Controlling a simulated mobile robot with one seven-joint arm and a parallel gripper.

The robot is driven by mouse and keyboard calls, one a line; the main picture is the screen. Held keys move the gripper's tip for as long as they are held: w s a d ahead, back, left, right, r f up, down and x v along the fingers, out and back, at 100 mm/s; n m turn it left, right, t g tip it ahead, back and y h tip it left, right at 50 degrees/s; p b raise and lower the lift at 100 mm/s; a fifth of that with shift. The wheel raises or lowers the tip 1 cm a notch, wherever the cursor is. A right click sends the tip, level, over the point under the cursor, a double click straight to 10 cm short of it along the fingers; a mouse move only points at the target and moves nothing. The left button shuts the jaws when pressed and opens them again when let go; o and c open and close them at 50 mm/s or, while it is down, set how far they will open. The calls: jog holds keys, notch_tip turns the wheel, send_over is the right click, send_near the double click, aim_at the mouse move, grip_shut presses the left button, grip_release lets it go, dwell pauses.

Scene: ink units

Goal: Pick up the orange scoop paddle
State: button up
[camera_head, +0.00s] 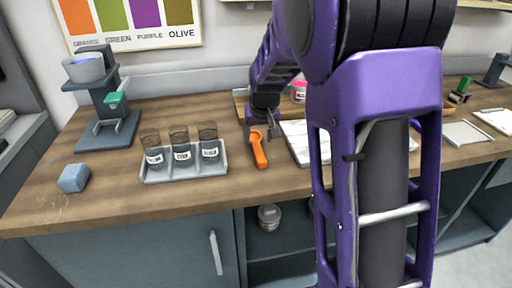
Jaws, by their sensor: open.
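An orange scoop paddle (259,150) lies on the wooden counter (120,197), to the right of a grey tray with jars. Its long axis runs from the back toward the front of the counter. My gripper (262,128) is at the end of my purple arm, close above the back end of the paddle. The gripper is small here and partly dark against the arm; it is open. Whether its fingers touch the paddle cannot be told.
A grey tray (184,176) with labelled jars stands left of the paddle. White sheets or a board (297,142) lie to the right, partly behind my arm. A blue-grey block (74,178) and a dispenser stand (108,110) are at left. The counter's front strip is clear.

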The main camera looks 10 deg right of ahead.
aim_at(257, 146)
jog(key=x, duration=0.4)
grip_shut()
dwell(0.4)
